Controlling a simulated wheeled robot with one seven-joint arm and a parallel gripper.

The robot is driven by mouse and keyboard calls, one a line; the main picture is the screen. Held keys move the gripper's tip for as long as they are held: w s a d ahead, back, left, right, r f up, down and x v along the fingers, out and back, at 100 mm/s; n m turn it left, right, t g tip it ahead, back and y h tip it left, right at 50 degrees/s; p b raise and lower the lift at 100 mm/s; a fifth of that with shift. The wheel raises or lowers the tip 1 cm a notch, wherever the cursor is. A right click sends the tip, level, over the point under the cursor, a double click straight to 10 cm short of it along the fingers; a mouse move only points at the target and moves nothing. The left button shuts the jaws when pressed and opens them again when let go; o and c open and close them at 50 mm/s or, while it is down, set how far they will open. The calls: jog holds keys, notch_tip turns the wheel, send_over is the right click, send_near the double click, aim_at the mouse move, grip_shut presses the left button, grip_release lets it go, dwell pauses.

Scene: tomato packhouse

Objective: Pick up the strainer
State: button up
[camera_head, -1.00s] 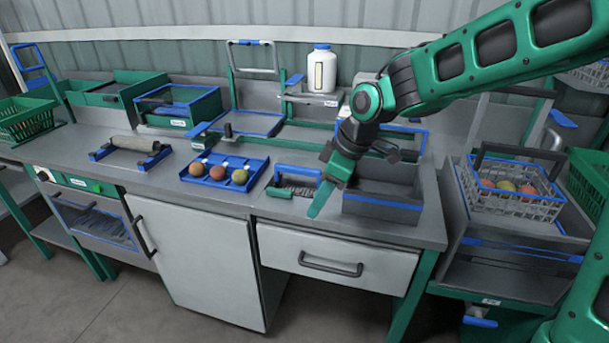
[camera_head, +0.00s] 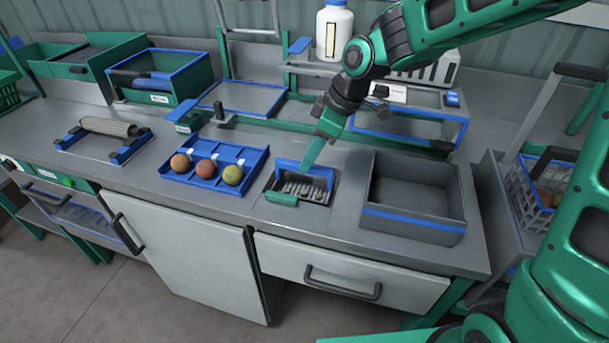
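No object is plainly a strainer. The small blue and green slatted piece (camera_head: 300,190) on the counter, with grey slats and a green front bar, may be it, but I cannot tell. A wire basket (camera_head: 528,192) holding tomatoes at the right edge also has an open mesh. My gripper (camera_head: 310,160) points down over the back edge of the slatted piece; its green fingers overlap in this view, so the gap between them is hidden. Whether it touches the piece is unclear. Nothing is seen held.
A blue tray (camera_head: 205,185) with three tomatoes lies left of the slatted piece. An empty grey bin (camera_head: 415,216) stands close on its right. A roller on a blue stand (camera_head: 125,155) is at left. A white bottle (camera_head: 332,32) stands behind on a shelf.

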jog(key=x, duration=0.3)
jog(key=shift+d+f, duration=0.1)
send_over(292, 188)
jog(key=d, duration=0.2)
jog(key=shift+s+a+f, duration=0.1)
jog(key=shift+s+f, duration=0.1)
jog(key=shift+f, duration=1.05)
jog(key=shift+s+f, duration=0.15)
jog(key=shift+f, duration=1.05)
jog(key=shift+f, duration=0.25)
grip_shut()
